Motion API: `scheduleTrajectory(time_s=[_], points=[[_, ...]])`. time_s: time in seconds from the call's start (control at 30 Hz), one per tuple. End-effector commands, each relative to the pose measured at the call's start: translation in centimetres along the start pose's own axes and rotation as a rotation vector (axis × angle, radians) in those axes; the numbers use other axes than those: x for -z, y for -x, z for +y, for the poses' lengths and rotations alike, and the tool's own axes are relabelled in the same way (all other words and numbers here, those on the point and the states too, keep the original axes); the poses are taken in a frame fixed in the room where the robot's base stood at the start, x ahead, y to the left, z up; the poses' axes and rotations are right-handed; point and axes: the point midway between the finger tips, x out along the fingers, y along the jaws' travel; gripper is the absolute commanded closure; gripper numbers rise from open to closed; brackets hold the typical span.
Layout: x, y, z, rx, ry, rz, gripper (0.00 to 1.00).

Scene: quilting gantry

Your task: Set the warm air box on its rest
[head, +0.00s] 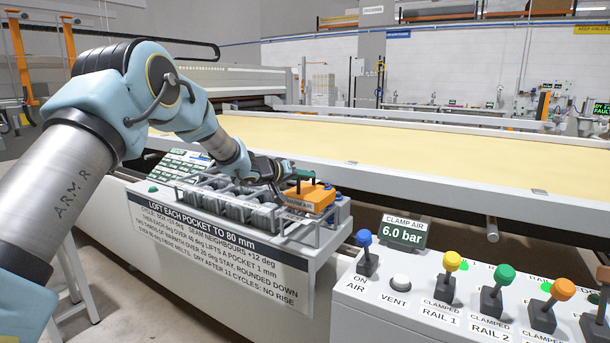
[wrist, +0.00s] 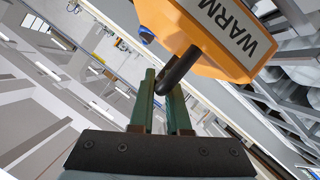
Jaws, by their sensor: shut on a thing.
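The warm air box (head: 309,197) is an orange block with a white "WARM AIR" label. It is at the right end of the tray of grey pockets in the head view. In the wrist view the box (wrist: 205,35) fills the top right, tilted in the picture, with a dark curved handle towards me. My gripper (head: 286,178) reaches the box from the left. In the wrist view its green fingers (wrist: 163,100) are closed on the dark handle. I cannot tell whether the box touches what is under it. I cannot make out its rest clearly.
The grey pocket tray (head: 330,240) bears a "LOFT EACH POCKET TO 80 mm" sign (head: 225,240). A control panel (head: 390,310) with coloured levers stands at the front right. A "CLAMP AIR 6.0 bar" display (head: 403,232) stands behind it. The long cream bed (head: 420,155) behind is clear.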

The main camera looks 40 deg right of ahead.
Motion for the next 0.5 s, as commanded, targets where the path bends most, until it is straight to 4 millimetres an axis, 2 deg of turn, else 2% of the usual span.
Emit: scheduleTrajectory(time_s=[0.07,0.1,0.33,0.5], points=[[0.12,0.01,0.09,-0.002,-0.001,0.002,1.00],[0.00,0.00,-0.01,0.000,0.000,0.000,0.83],[0.03,0.01,0.02,0.000,-0.001,0.000,0.57],[0.03,0.01,0.01,0.000,-0.001,0.000,0.55]])
